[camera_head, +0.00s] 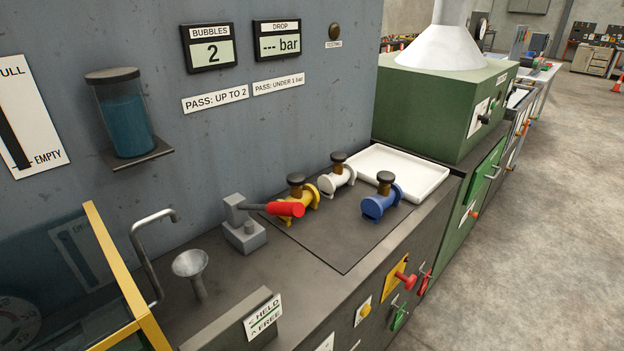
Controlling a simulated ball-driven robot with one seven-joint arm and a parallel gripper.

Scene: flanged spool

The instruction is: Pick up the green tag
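A small green tag (400,317) hangs on the front face of the dark bench, low and right of centre in the head view. A red tag (425,281) hangs to its right and a little higher. Just above and between them is a red knob on a yellow plate (397,277). My gripper does not show in this view.
On the bench top (310,240) stand a yellow valve (301,198) by a red handle (284,209), a white valve (338,179) and a blue valve (381,202). A white tray (397,172) lies behind. Open floor (520,240) lies right of the bench.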

